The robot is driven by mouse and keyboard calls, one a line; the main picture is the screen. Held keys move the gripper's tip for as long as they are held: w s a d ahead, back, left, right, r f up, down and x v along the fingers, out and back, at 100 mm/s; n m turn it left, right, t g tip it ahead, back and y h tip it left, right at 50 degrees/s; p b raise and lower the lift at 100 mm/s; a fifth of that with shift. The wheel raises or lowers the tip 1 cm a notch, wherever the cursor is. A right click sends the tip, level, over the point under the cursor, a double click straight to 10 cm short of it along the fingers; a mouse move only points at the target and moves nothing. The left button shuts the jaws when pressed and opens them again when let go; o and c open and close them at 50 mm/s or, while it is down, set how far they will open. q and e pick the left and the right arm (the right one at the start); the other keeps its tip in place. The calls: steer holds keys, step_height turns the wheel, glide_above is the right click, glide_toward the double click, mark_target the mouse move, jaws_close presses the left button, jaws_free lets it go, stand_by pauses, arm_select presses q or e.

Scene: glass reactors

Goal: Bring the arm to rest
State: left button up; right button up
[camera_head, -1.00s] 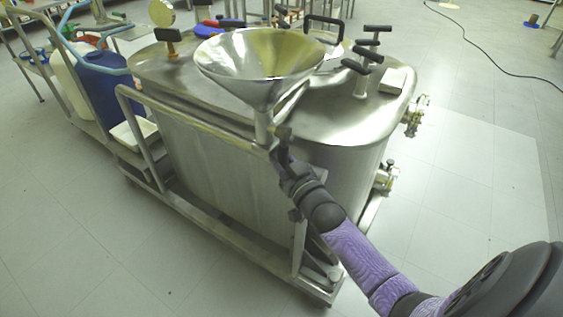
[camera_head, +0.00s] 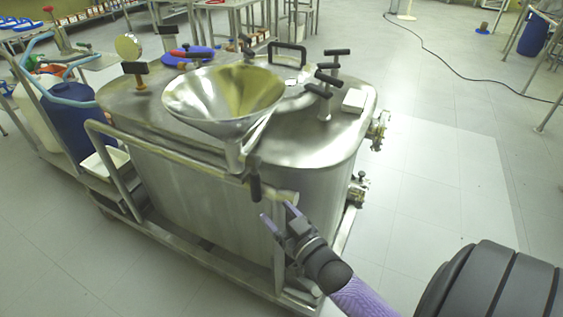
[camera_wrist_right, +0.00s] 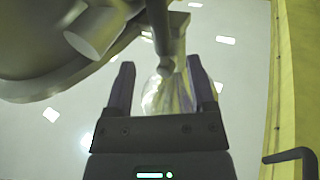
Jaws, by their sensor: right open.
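My right gripper (camera_head: 278,214) is open and empty in the head view, in front of the steel tank's front right side. Its fingers point up and left, a little below a black handle (camera_head: 254,178) under the funnel. In the right wrist view both fingers of the right gripper (camera_wrist_right: 162,85) stand apart with nothing clasped between them; a dark rod with a rounded end shows above and beyond them. My right arm comes in from the lower right. My left gripper is not in view.
A wheeled steel tank (camera_head: 205,185) carries a wide metal funnel (camera_head: 225,95) and black-handled clamps on its lid. A rail (camera_head: 120,165) runs along its front. A blue drum (camera_head: 75,115) stands at left.

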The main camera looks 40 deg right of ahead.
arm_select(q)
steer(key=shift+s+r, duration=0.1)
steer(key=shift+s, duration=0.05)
arm_select(e)
steer(key=shift+s+f, duration=0.1)
steer(key=shift+s, duration=0.2)
steer(key=s+a+f+n+g+p, duration=0.1)
steer(key=s+a+f+g, duration=0.1)
steer(key=s+f+g, duration=0.65)
steer(key=s+a+f+g, duration=0.2)
steer(key=s+f, duration=0.4)
steer(key=f, duration=0.7)
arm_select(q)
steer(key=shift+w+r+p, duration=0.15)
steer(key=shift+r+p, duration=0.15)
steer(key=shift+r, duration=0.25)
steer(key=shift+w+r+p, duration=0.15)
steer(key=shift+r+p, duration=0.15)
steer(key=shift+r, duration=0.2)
arm_select(e)
steer(key=s+a+f+n+g, duration=0.1)
steer(key=s+f+g, duration=0.2)
steer(key=s, duration=0.9)
steer(key=s+a+f+n+g, duration=0.1)
steer(key=s+f+g, duration=0.3)
steer(key=s, duration=0.8)
steer(key=shift+a+n+g+y, duration=0.35)
steer(key=shift+n+g+y, duration=0.05)
steer(key=shift+g, duration=0.55)
